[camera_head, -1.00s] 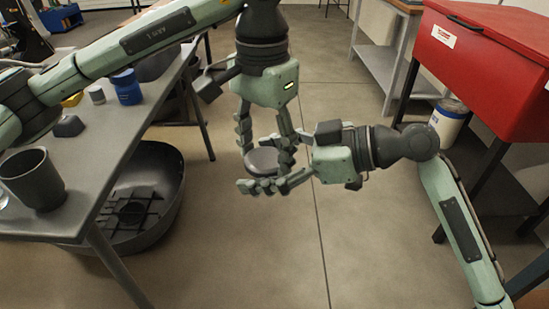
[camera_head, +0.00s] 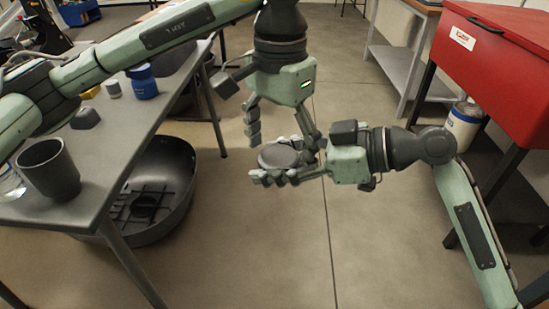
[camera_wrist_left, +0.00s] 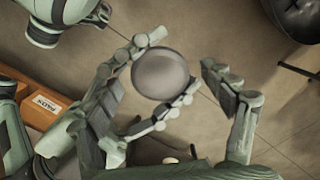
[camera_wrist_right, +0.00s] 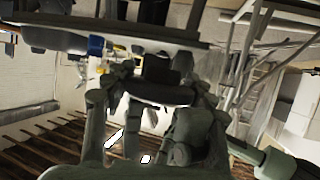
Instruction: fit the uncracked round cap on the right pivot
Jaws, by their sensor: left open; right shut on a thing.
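A round dark grey cap (camera_head: 280,156) lies about flat in my right gripper (camera_head: 270,172), which is shut on it over the open floor. In the left wrist view the cap (camera_wrist_left: 165,74) shows a smooth round face; I see no crack there. My left gripper (camera_head: 283,138) points down just above and around the cap, its fingers spread wide apart. One left finger passes close to the right gripper's fingers, and I cannot tell whether they touch. The right wrist view is dark and cluttered around the fingers. I cannot make out the right pivot in any view.
A grey table (camera_head: 125,150) on the left holds a dark cup (camera_head: 48,170), a blue jar (camera_head: 143,82) and a dark block (camera_head: 85,117). A black tub (camera_head: 180,190) stands on the floor under it. A red cabinet (camera_head: 490,70) is at right. The floor between is clear.

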